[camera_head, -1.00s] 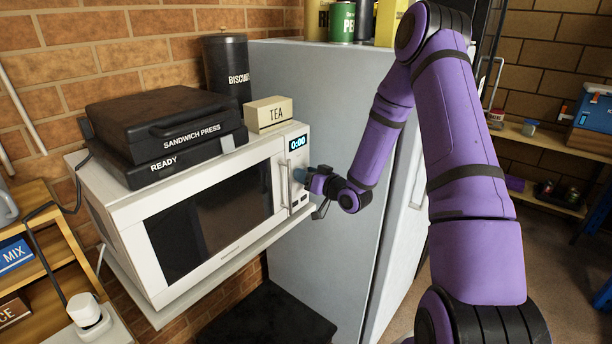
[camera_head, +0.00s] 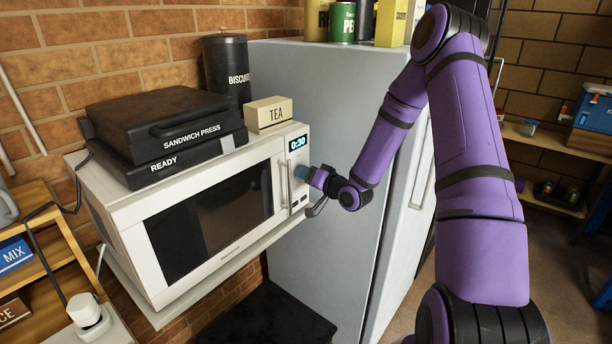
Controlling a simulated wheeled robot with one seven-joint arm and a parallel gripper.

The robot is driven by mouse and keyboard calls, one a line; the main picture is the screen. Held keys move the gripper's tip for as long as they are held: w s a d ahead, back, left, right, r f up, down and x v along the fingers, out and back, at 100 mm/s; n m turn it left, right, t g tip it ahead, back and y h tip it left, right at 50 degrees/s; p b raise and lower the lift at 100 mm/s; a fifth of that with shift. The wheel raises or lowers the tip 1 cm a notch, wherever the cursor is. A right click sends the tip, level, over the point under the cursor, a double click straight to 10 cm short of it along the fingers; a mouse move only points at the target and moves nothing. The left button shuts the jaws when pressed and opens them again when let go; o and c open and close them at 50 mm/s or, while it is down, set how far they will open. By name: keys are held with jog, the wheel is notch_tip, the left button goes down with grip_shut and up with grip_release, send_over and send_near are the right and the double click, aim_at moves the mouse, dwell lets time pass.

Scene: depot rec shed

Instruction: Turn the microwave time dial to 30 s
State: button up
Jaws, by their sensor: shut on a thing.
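The white microwave (camera_head: 132,228) sits on a wall shelf left of the fridge, its door closed. Its display (camera_head: 298,142) reads 0:30. My gripper (camera_head: 304,173) is at the control panel on the microwave's right front, shut on the time dial. The dial is mostly hidden behind the fingers, and its markings do not show. The door handle (camera_head: 284,186) stands just left of my gripper. A few small buttons show on the panel below.
A black sandwich press (camera_head: 150,112), a TEA box (camera_head: 268,114) and a BISCUITS canister (camera_head: 226,66) rest on or behind the microwave. The grey fridge (camera_head: 330,95) stands close behind my arm. Wooden shelving (camera_head: 50,262) is at lower left.

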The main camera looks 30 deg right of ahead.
jog(key=o, duration=0.9)
jog(key=shift+s, duration=0.1)
jog(key=v, duration=1)
jog(key=shift+s+d, duration=0.1)
jog(key=shift+s, duration=0.2)
